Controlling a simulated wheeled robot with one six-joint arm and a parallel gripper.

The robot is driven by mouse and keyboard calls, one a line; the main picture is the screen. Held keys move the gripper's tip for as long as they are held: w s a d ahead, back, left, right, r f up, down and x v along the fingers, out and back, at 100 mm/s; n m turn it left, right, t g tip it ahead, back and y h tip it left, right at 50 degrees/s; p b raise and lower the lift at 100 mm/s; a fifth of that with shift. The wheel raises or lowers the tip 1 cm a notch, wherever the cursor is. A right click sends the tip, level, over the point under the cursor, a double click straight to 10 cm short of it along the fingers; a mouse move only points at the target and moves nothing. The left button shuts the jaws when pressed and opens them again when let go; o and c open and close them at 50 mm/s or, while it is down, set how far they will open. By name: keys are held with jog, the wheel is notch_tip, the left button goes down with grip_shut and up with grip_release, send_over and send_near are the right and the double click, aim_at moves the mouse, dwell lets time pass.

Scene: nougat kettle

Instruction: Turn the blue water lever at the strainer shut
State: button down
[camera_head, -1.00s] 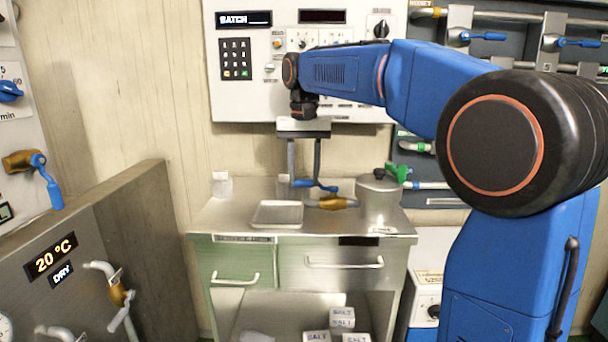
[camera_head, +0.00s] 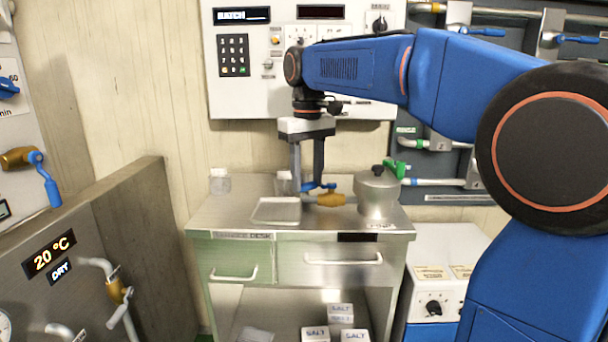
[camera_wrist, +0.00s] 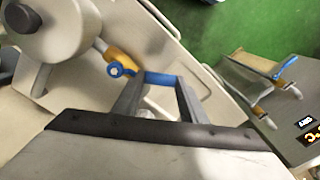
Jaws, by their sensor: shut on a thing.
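The blue water lever (camera_head: 320,187) sits on a brass valve (camera_head: 330,200) at the left side of the steel strainer (camera_head: 377,196) on the desk. My gripper (camera_head: 308,187) points down from above, its two fingers at the lever's free left part. In the wrist view the blue lever (camera_wrist: 162,78) spans between the fingertips, and my gripper (camera_wrist: 158,82) is shut on it. The lever's pivot and the brass valve (camera_wrist: 122,58) lie just beyond the left finger. The strainer (camera_wrist: 62,30) is at the upper left there. The lever's end is partly hidden by a finger.
A shallow tray (camera_head: 276,210) lies on the desk (camera_head: 225,215) left of the valve, with clear jars (camera_head: 220,182) behind. A control panel (camera_head: 235,100) is on the wall behind.

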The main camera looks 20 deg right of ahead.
jog(key=s+d+n, duration=0.5)
jog(key=n, duration=0.6)
dwell(0.5)
jog(key=c, duration=1.1)
grip_release()
jog(key=shift+d, duration=0.1)
jog(key=shift+r, duration=0.1)
